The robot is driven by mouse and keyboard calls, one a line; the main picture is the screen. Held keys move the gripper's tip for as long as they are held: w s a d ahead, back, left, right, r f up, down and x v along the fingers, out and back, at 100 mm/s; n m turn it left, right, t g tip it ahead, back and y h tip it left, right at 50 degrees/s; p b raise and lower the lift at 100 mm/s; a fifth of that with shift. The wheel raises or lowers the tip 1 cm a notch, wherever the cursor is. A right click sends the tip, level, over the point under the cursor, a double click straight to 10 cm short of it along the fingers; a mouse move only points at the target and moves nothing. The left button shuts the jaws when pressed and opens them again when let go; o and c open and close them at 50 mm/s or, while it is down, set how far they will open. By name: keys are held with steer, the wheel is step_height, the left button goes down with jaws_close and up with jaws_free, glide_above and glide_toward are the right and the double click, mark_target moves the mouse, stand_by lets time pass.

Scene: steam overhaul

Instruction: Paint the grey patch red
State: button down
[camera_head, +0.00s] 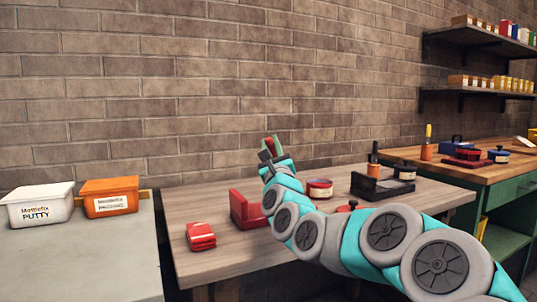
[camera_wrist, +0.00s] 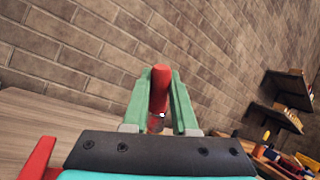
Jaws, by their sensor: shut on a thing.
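My gripper (camera_head: 268,149) is raised above the wooden table. In the wrist view its green jaws (camera_wrist: 161,85) are shut on a red, rounded, handle-like thing (camera_wrist: 160,90); its lower end is mostly hidden, so I cannot tell what tool it is. An open-looking tin with a red rim and pale label (camera_head: 319,189) stands on the table, right of my gripper. I cannot make out a grey patch in either view. An upright red bracket-like piece (camera_head: 245,208) stands on the table, partly behind my arm.
A red ribbed object (camera_head: 200,236) lies at the table's front left. White (camera_head: 40,205) and orange (camera_head: 109,197) tubs sit on the left counter. A brick wall is behind.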

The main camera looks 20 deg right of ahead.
steer(key=shift+r, duration=1.05)
